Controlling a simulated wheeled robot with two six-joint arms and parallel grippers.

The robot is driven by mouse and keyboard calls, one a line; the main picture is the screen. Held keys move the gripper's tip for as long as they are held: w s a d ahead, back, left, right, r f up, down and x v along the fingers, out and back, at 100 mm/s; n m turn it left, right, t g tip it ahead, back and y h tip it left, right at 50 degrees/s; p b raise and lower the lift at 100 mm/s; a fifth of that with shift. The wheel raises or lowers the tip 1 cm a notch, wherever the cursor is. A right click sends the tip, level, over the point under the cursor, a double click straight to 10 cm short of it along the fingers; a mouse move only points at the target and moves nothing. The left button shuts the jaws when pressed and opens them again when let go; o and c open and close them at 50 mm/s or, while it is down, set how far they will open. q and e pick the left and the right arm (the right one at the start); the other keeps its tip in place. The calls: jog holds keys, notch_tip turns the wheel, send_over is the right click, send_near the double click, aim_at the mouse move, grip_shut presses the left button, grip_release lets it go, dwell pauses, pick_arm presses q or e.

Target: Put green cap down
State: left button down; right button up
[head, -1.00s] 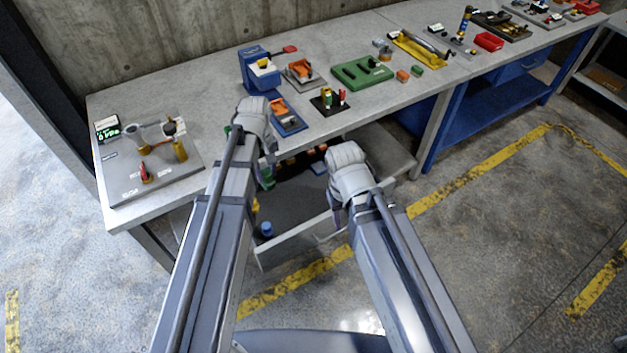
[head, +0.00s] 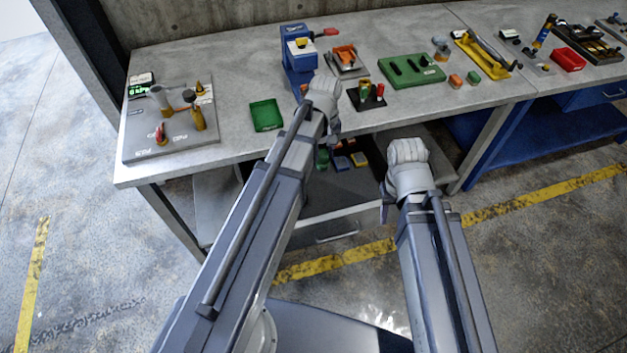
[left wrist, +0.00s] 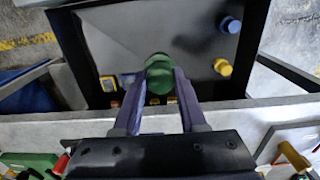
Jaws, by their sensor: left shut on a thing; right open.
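The green cap (left wrist: 158,66) is held between the fingertips of my left gripper (left wrist: 157,84) in the left wrist view. My left gripper is shut on it, above the open drawer (left wrist: 125,35). In the head view the green cap (head: 322,159) shows just below my left wrist, at the table's front edge; the fingers are mostly hidden there. In the drawer, a blue cap (left wrist: 230,25) and a yellow cap (left wrist: 223,67) stand apart on the dark floor. My right gripper (head: 386,208) is open, in front of the table right of the drawer, partly hidden by its wrist.
The workbench (head: 225,75) holds a green tray (head: 266,115), a blue press-like device (head: 298,55), a green block with slots (head: 411,71) and a grey board with fixtures (head: 170,125). The bench's front edge lies close to my left gripper. Much of the drawer floor is bare.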

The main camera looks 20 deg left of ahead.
pick_arm(q)
notch_tip(320, 180, down, 11)
jog(key=b, duration=0.9)
jog(key=shift+w, duration=0.15)
notch_tip(320, 180, down, 10)
jog(key=b, duration=1)
jog(key=shift+r, duration=0.15)
jog(key=shift+c, duration=2.3)
grip_release()
